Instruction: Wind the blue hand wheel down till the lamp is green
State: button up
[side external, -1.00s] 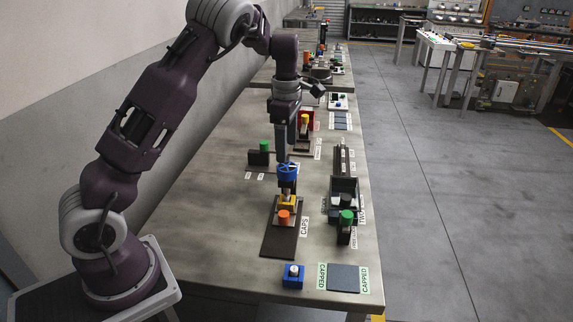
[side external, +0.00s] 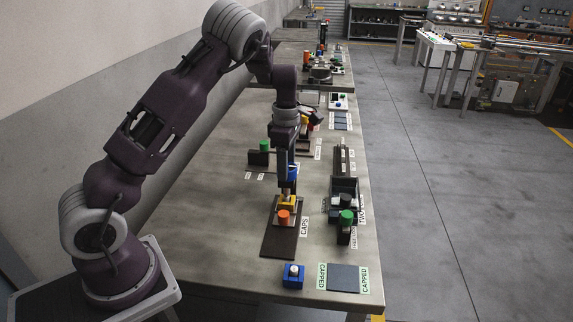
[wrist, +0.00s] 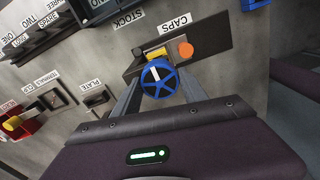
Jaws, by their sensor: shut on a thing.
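The blue hand wheel (wrist: 159,79), spoked and with a white mark, sits between my gripper's two fingers in the wrist view. In the side view most of the wheel (side external: 293,172) is hidden behind my gripper (side external: 287,176). My gripper is down at the wheel and shut on it. Below the wheel is a yellow block (side external: 287,201) on a dark base plate (side external: 278,244) labelled CAPS. A round orange piece (side external: 283,217) stands in front of the block and also shows in the wrist view (wrist: 186,50). I cannot tell whether this is the lamp.
A dark bin (side external: 344,186) and a green-topped stand (side external: 347,217) are to the right. Another green-topped stand (side external: 264,147) is behind left. A blue box with a white button (side external: 293,275) and a dark CAPPED pad (side external: 343,279) are at the front. The left table top is clear.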

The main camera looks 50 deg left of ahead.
jog(key=shift+m, duration=0.3)
jog(key=m, duration=1.2)
jog(key=shift+w+m, duration=0.1)
jog(key=shift+m, duration=2.4)
jog(key=o, duration=1.4)
jog(key=shift+c, duration=0.2)
